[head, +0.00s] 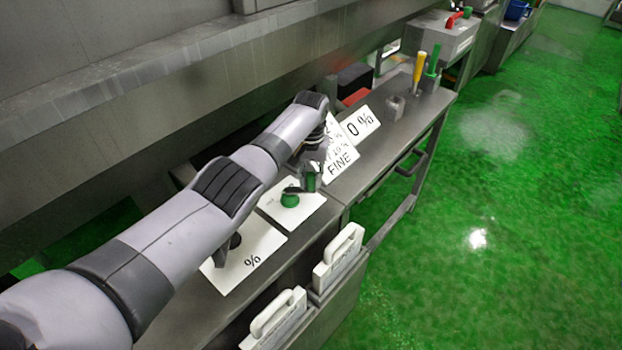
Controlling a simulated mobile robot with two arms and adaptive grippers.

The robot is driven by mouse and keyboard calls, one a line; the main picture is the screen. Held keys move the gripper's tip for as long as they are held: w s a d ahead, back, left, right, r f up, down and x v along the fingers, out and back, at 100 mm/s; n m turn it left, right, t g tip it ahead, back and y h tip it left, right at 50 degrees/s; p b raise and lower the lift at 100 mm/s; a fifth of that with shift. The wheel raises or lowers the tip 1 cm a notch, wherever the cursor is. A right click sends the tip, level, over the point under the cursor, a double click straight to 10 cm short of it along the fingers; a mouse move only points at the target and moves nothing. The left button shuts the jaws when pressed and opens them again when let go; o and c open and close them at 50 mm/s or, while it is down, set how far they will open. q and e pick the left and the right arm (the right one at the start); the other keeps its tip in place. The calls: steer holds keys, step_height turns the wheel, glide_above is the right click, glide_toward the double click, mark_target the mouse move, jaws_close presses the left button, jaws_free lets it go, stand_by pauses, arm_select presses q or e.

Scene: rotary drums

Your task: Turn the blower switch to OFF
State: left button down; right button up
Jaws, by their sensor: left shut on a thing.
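A green knob (290,199) stands on a small white plate (304,212) on the steel bench; I take it for the blower switch. The plate's lettering is too small and too covered to read, so the knob's setting cannot be told. My left gripper (302,187) reaches down over this plate from behind and is shut on the green knob, whose near side shows below the fingers. My right gripper is not in view.
A larger white plate marked "%" (253,262) with a dark knob (235,240) lies partly under my left arm. White signs (341,158) stand beyond the gripper. White-handled boards (340,258) stand at the bench front. Yellow (419,70) and green handles rise farther back. Green floor (480,200) is clear at right.

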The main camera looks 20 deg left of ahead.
arm_select(q)
steer(key=shift+w+r, duration=0.1)
steer(key=shift+r, duration=0.05)
steer(key=c, duration=1.4)
jaws_free()
step_height(320, 180, up, 12)
